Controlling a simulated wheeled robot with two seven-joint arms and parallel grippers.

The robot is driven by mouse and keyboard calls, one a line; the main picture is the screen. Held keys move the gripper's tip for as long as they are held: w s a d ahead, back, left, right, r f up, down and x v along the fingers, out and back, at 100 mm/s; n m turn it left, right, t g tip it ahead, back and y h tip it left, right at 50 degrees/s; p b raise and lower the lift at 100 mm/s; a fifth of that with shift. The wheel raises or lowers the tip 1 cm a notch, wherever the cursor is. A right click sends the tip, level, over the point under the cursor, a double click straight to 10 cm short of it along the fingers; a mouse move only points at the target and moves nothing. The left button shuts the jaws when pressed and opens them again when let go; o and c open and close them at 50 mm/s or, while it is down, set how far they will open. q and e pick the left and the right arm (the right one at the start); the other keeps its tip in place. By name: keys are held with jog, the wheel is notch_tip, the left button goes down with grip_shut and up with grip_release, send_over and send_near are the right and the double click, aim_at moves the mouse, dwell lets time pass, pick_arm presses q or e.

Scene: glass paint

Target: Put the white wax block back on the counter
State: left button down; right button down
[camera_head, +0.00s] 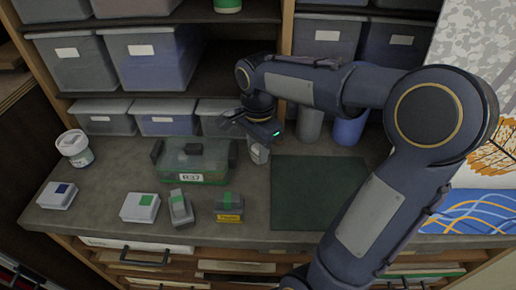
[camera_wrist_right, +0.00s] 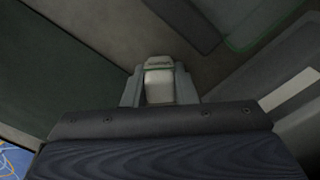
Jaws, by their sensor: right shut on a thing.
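A small white block (camera_head: 259,154), which looks like the white wax block, is in my right gripper (camera_head: 257,146). My right gripper is shut on it. In the right wrist view the pale block (camera_wrist_right: 160,82) sits between the two fingers, with a thin green band near its top end. It is over the grey counter (camera_head: 110,180), between the R37 box and the dark green mat. I cannot tell whether the block touches the counter. My left gripper is not in view.
A clear box labelled R37 (camera_head: 190,178) stands left of the gripper. A dark green mat (camera_head: 315,195) lies bare to the right. Several small blocks, one with a blue patch (camera_head: 57,196), sit along the front left. A white jar (camera_head: 75,150) and grey bins (camera_head: 100,116) stand farther back.

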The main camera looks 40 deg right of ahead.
jog(key=c, duration=1.2)
grip_release()
jog(key=shift+o, duration=0.2)
notch_tip(320, 180, up, 12)
jog(key=p, duration=0.1)
